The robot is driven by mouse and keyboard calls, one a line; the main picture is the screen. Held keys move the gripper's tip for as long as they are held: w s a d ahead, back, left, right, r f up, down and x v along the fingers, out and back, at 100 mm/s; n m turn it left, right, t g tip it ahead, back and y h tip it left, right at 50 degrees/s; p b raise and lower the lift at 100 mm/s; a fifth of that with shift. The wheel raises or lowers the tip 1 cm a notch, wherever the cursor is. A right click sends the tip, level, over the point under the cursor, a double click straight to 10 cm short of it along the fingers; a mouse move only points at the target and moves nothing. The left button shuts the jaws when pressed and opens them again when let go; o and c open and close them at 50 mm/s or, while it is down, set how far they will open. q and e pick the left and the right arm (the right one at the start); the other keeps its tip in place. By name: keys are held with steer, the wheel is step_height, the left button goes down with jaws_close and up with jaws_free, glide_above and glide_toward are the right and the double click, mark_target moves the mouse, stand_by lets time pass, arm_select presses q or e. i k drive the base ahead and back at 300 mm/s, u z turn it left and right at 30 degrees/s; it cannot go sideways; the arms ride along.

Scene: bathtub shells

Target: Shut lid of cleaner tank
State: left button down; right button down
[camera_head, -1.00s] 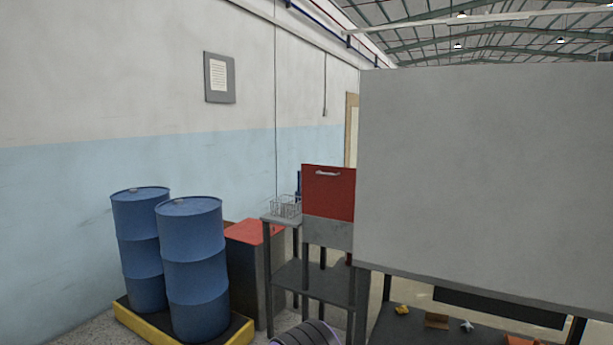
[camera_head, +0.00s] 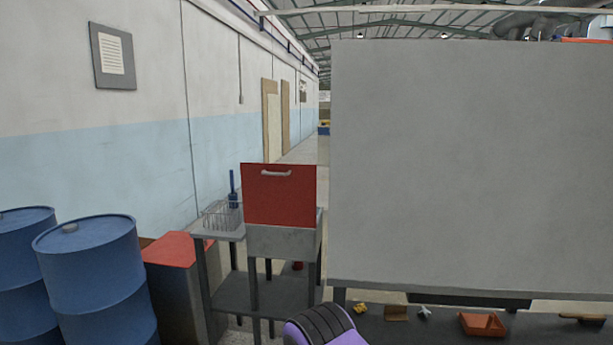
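The cleaner tank (camera_head: 284,241) is a grey box on dark legs, left of the picture's middle. Its red lid (camera_head: 281,198) stands upright above it, open, with a pale bar handle near the top edge of the face toward me. The inside of the tank is hidden. Neither of my grippers is in view. A black and purple rounded part, which looks like one of my own, shows at the bottom edge below the tank.
A side shelf (camera_head: 217,234) left of the tank holds a wire basket (camera_head: 221,215) and a blue upright item (camera_head: 233,188). Blue drums (camera_head: 96,285) and a red-topped cabinet (camera_head: 178,250) stand further left. A large grey panel (camera_head: 465,165) fills the right, above a dark surface with small items.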

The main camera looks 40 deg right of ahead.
mark_target(285, 194)
steer(key=z, duration=0.8)
steer(key=i, duration=0.75)
steer(key=z, duration=1)
steer(key=i, duration=0.2)
steer(key=z, duration=0.2)
